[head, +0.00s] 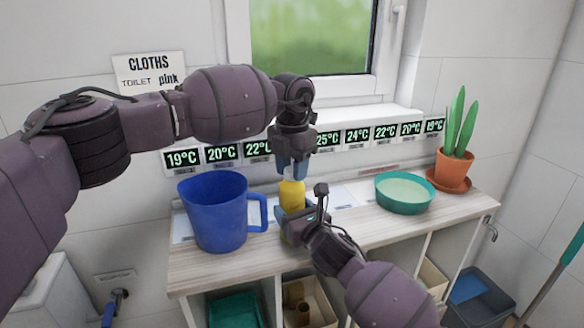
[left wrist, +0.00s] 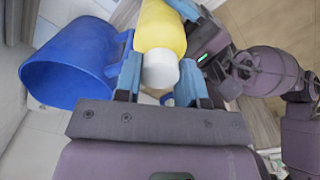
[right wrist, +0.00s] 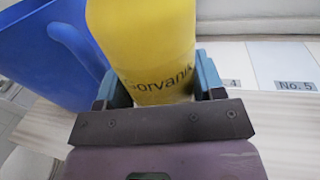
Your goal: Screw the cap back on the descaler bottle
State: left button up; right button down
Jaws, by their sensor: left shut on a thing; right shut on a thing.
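The yellow descaler bottle (head: 291,194) stands upright at the shelf top, and dark lettering on it shows in the right wrist view (right wrist: 145,45). My right gripper (head: 292,214) is shut around the bottle's lower part, with one finger on each side (right wrist: 158,88). The white cap (left wrist: 160,69) is between the fingers of my left gripper (left wrist: 158,82), which is shut on it from above. The cap lines up with the bottle's top in the left wrist view. I cannot tell whether its thread is engaged, as the fingers (head: 293,172) hide the neck.
A blue jug (head: 212,215) stands close left of the bottle, its handle towards it. A teal bowl (head: 404,194) and a potted plant (head: 453,168) stand to the right on the wooden shelf top (head: 385,225). Temperature cards (head: 357,137) line the wall behind.

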pick_arm(q)
jog(key=m, duration=0.5)
jog(key=shift+m, duration=0.4)
jog(key=m, duration=0.5)
jog(key=o, duration=1)
jog(key=shift+r, duration=2.25)
jog(key=shift+c, duration=0.4)
